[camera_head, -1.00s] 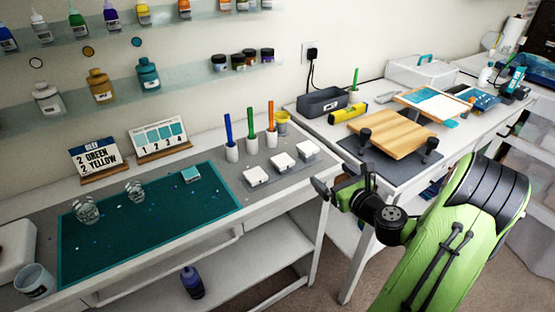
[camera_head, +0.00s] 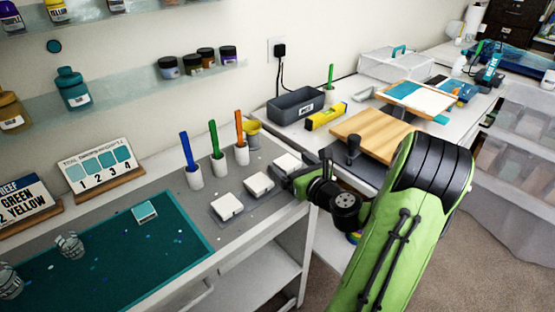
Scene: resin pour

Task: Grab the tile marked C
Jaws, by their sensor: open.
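Three white tiles sit in a row on grey pads on the left bench: a left tile (camera_head: 228,206), a middle tile (camera_head: 259,184) and a right tile (camera_head: 287,162). No letter is readable on any of them, so I cannot tell which is marked C. My gripper (camera_head: 282,173) is at the bench's right end, beside the right tile and partly covering its pad. Its jaws are open, and I see nothing held. I cannot tell whether it touches the tile or pad.
Behind the tiles stand white holders with a blue pen (camera_head: 187,150), a green pen (camera_head: 214,139) and an orange pen (camera_head: 239,128), plus a yellow cup (camera_head: 252,134). A teal mat (camera_head: 110,257) lies left. A wooden board (camera_head: 372,135) is on the right bench.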

